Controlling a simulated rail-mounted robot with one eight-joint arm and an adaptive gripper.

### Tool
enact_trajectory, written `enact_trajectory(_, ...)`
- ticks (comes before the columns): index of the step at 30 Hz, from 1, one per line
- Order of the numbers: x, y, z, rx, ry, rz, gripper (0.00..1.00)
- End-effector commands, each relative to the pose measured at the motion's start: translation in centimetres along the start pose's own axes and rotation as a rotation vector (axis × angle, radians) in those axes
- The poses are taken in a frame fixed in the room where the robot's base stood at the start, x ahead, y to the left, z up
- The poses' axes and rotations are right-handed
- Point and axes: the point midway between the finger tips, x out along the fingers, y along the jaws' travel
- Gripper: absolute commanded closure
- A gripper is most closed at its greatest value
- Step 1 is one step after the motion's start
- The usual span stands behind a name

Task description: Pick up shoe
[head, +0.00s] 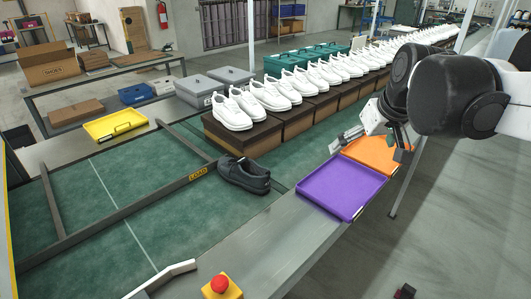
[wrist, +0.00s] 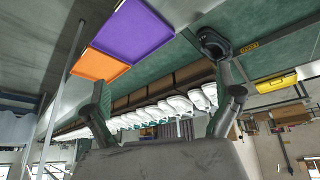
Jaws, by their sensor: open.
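A dark grey shoe (head: 243,175) lies on the green belt in front of the row of boxes, just right of the LOAD label. It also shows in the wrist view (wrist: 213,43), near the top right. Several white shoes (head: 322,76) stand in pairs along a row of brown boxes (head: 298,122). My gripper (wrist: 165,105) is open and empty in the wrist view, its two fingers wide apart. In the head view it hangs above the trays to the right of the dark shoe, partly hidden by my arm.
A purple tray (head: 342,188) and an orange tray (head: 371,152) lie on the metal ledge at the right. A yellow tray (head: 115,126) and grey lidded boxes (head: 200,89) stand at the back left. A red stop button (head: 220,284) sits at the front. The green belt is clear left of the shoe.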

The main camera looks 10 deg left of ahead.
Motion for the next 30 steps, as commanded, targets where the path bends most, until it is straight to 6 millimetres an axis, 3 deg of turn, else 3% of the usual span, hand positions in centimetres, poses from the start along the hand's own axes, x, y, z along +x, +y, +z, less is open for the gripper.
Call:
enact_trajectory(6, 5.2, -2.4, -6.7, -0.119, -0.025, -0.063, 0.02)
enact_trajectory(15, 14.0, -7.2, -13.9, -0.283, -0.054, -0.151, 0.02)
enact_trajectory(24, 24.4, -13.6, -18.5, -0.451, -0.077, -0.243, 0.02)
enact_trajectory(30, 31.5, -18.4, -19.8, -0.559, -0.088, -0.302, 0.02)
